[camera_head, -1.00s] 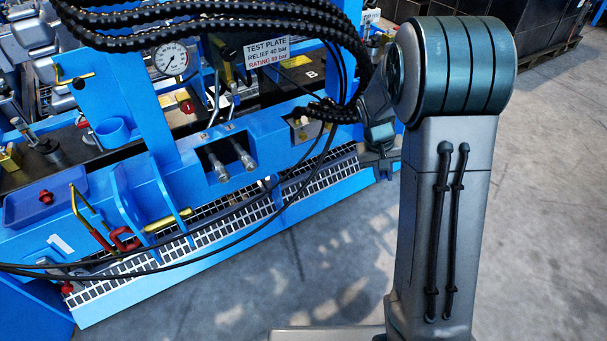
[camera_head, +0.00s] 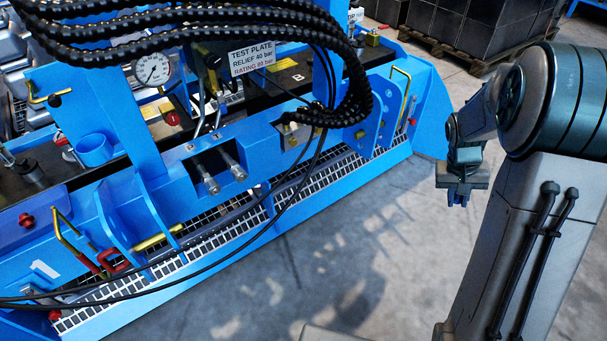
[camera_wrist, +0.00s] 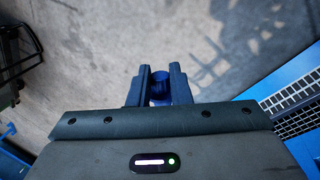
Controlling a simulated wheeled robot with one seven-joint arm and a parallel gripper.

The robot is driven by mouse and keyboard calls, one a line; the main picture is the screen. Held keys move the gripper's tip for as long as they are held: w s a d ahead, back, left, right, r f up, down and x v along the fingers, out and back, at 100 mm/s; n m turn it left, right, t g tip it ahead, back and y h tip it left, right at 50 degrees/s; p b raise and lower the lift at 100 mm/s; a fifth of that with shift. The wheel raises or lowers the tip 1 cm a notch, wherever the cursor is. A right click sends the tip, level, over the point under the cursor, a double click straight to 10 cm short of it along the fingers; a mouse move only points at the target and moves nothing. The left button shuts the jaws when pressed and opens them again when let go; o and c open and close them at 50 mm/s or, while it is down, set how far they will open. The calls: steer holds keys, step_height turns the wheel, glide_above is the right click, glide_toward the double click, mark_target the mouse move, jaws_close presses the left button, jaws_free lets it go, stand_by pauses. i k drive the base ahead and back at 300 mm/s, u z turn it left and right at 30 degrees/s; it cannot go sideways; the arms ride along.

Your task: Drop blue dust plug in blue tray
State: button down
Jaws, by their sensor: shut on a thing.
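The blue dust plug (camera_wrist: 159,82) is a small dark-blue round piece between the two fingers of my gripper (camera_wrist: 160,86) in the wrist view. In the head view my gripper (camera_head: 459,199) hangs over bare floor, right of the blue frame and apart from it. The blue tray (camera_head: 10,232) is shallow and partly cut off at the left edge of the head view. A red plug or knob (camera_head: 26,220) sits in it. My gripper is far to the right of the tray.
The blue frame carries a gauge (camera_head: 153,69), a test plate sign (camera_head: 252,57), a blue cup (camera_head: 95,149), a yellow-and-red handle (camera_head: 88,250) and metal couplings (camera_head: 211,183). Black hoses (camera_head: 200,14) arch across it. Pallets with dark crates (camera_head: 465,27) stand behind. The floor is open.

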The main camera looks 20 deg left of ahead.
mark_target(66, 216)
steer(key=k, duration=1.15)
steer(key=u, duration=1.95)
steer(key=i, duration=0.15)
steer(key=z, duration=0.15)
